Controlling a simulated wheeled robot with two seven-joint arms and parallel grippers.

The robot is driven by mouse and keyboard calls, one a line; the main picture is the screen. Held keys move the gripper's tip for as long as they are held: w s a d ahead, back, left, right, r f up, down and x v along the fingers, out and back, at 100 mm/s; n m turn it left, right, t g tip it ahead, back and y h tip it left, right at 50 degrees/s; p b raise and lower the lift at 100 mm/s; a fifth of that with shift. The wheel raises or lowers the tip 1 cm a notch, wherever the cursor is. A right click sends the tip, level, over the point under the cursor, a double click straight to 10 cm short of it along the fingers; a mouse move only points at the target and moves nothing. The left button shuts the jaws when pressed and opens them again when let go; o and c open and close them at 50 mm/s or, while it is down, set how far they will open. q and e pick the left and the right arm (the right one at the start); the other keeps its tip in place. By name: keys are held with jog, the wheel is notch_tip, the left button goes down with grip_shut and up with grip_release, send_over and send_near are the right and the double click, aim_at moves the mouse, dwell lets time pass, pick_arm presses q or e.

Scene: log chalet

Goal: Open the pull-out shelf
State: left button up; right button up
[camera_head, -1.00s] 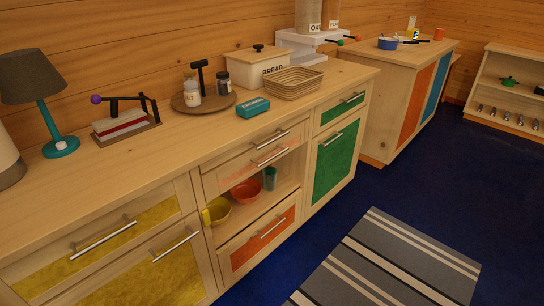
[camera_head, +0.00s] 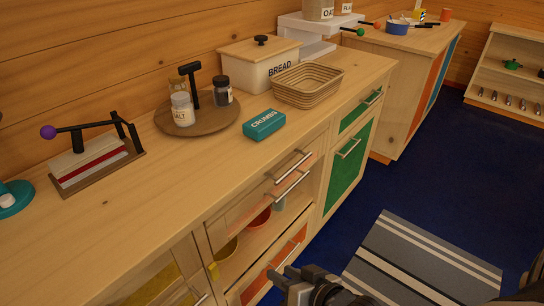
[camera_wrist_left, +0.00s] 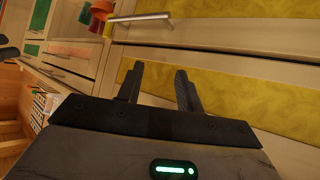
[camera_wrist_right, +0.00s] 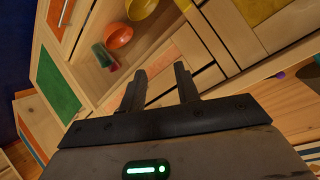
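I cannot tell for certain which front is the pull-out shelf; both look shut. My right gripper (camera_head: 287,274) is low in front of the cabinet, apart from the handles. In the right wrist view its fingers (camera_wrist_right: 160,82) are spread and empty, facing the niche and fronts. My left gripper (camera_wrist_left: 160,82) is open and empty, facing a yellow-panelled front (camera_wrist_left: 230,95); the head view does not show it.
The niche holds an orange bowl (camera_wrist_right: 118,36), a yellow bowl (camera_wrist_right: 141,8) and a teal cup (camera_wrist_right: 103,55). An orange drawer is below it; a green door (camera_head: 346,168) is to the right. The counter (camera_head: 190,185) holds several items. A striped rug (camera_head: 425,262) lies on the blue floor.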

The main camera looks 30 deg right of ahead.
jog(key=w+d+r+m+t, duration=0.1)
jog(key=w+d+r+m, duration=0.1)
jog(key=w+d+m, duration=0.25)
jog(key=m+t+h, duration=0.3)
jog(key=m, duration=0.7)
send_near(293, 167)
jog(key=x, duration=1)
jog(key=shift+f+b, duration=0.3)
jog(key=shift+b, duration=0.05)
grip_shut()
